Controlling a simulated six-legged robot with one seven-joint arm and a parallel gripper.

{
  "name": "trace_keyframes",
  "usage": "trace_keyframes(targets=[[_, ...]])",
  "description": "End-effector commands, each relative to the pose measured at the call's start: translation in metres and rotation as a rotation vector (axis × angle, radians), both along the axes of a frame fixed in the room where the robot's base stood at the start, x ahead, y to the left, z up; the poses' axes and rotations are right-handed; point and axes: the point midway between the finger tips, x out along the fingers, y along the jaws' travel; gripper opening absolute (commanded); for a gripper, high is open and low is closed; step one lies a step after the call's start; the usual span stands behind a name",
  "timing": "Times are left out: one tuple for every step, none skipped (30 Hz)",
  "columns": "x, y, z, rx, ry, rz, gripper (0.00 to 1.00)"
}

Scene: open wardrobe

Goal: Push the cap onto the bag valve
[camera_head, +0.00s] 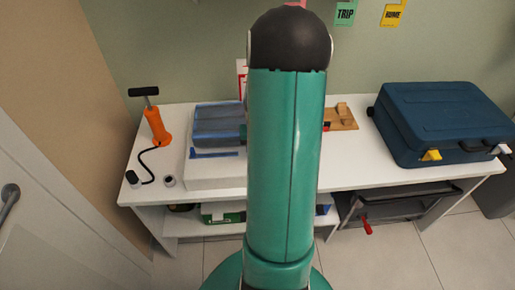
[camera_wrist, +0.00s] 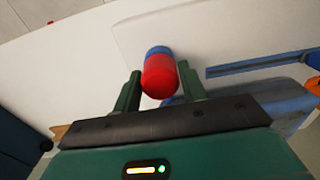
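A red cap (camera_wrist: 160,78) with a blue end sits between my gripper's fingers (camera_wrist: 158,85) in the wrist view. Both fingertips are close against its sides, and the gripper looks shut on it. The blue part (camera_wrist: 158,50) is at the cap's far end; I cannot tell if it is part of the cap or the valve. A grey-blue bag (camera_head: 217,122) lies on a white block (camera_head: 200,175) on the shelf. It also shows at the right of the wrist view (camera_wrist: 262,95). The bag's valve is not clearly visible. In the head view my arm hides the gripper.
A wooden piece (camera_head: 340,116) and a blue suitcase (camera_head: 440,122) stand to the right. A dark drawer (camera_head: 400,205) hangs below.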

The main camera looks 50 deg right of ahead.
Motion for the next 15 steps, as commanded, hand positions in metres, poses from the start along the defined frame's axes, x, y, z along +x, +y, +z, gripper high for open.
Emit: trace_keyframes(targets=[[-0.0001,0.0001,0.0000,0.000,0.000,0.000,0.52],[-0.0001,0.0001,0.0001,0.000,0.000,0.000,0.58],[-0.0001,0.0001,0.0001,0.000,0.000,0.000,0.62],[-0.0001,0.0001,0.0001,0.000,0.000,0.000,0.62],[-0.0001,0.0001,0.0001,0.000,0.000,0.000,0.62],[-0.0001,0.0001,0.0002,0.000,0.000,0.000,0.62],[-0.0001,0.0001,0.0002,0.000,0.000,0.000,0.62],[-0.0001,0.0001,0.0002,0.000,0.000,0.000,0.62],[-0.0001,0.0001,0.0002,0.000,0.000,0.000,0.62],[-0.0001,0.0001,0.0003,0.000,0.000,0.000,0.62],[0.0000,0.0000,0.0007,0.000,0.000,0.000,0.62],[0.0001,-0.0001,0.0018,-0.001,-0.001,0.000,0.62],[0.0001,-0.0001,0.0033,-0.001,-0.001,0.000,0.62],[0.0003,-0.0004,0.0055,-0.002,-0.001,0.000,0.62],[0.0005,-0.0007,0.0095,-0.004,-0.002,0.000,0.62]])
